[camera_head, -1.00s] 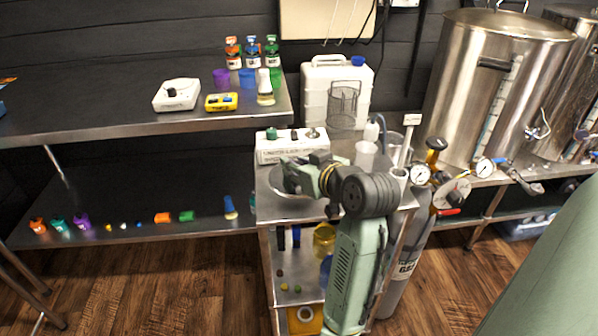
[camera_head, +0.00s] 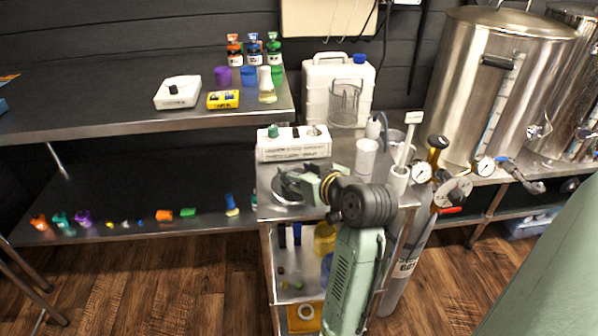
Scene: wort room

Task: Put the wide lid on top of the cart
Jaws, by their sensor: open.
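My gripper (camera_head: 287,184) is open and low over the front left of the cart's top (camera_head: 284,211). A round, shiny metal piece that looks like the wide lid (camera_head: 279,196) shows at the cart top, beside and partly under my gripper. My wrist and fingers cover much of it. I cannot tell whether the fingers touch it or whether it lies flat on the cart.
A white box with knobs (camera_head: 292,152) stands behind my gripper on the cart. A white cup (camera_head: 366,156) and a wash bottle (camera_head: 373,128) stand to the right. A gas cylinder with gauges (camera_head: 405,262) is beside the cart. A shelf (camera_head: 100,118) lies left.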

